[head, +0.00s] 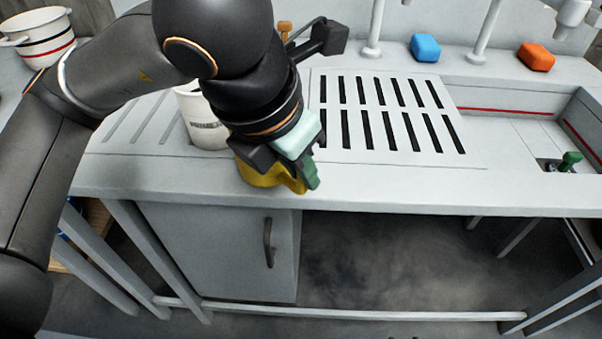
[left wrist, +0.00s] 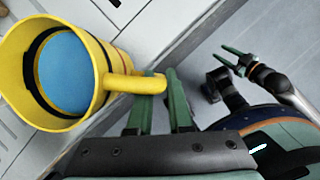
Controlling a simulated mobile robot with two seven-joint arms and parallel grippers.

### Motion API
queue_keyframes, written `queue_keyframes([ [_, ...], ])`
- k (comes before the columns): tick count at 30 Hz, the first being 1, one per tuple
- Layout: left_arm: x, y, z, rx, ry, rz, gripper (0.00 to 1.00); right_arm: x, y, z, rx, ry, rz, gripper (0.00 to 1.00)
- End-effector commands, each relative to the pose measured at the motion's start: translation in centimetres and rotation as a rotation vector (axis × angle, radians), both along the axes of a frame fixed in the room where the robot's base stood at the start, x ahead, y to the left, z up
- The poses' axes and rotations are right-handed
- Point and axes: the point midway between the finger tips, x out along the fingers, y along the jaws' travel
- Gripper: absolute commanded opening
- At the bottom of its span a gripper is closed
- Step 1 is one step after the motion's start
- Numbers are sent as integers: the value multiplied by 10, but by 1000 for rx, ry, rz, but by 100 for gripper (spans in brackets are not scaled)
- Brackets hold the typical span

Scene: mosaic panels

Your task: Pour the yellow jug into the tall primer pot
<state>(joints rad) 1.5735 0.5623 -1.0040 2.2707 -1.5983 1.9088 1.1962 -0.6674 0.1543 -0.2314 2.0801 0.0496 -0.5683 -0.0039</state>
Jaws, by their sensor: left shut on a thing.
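The yellow jug (head: 258,176) stands at the counter's front edge, mostly hidden under my left gripper in the head view. In the left wrist view the jug (left wrist: 100,75) shows its open mouth, dark bands and blue contents. My left gripper (head: 308,172) is shut on the jug's handle, its green fingers (left wrist: 162,98) at the handle's end. A white pot (head: 207,134) with a small, unreadable dark label stands just behind and left of the jug, partly hidden by my arm; it looks like the tall primer pot. My right gripper (left wrist: 234,62) shows in the left wrist view, fingers apart and empty.
A slotted drain panel (head: 385,112) lies right of the jug. A blue block (head: 425,47) and an orange block (head: 536,57) sit at the back. A sink (head: 520,137) is at the right. A striped white pot (head: 38,38) stands far left.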

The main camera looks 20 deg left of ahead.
Motion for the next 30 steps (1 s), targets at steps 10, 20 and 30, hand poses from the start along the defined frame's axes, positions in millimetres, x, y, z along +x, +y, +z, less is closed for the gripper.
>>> queue_keyframes([
  [10,0,0,4,-13,7,20,0,1,1,5,4,-5,2,50],
  [20,1,1,7,-32,21,19,0,2,2,8,6,-8,0,50],
  [30,2,3,11,-54,34,18,0,4,4,12,12,-10,-5,50],
])
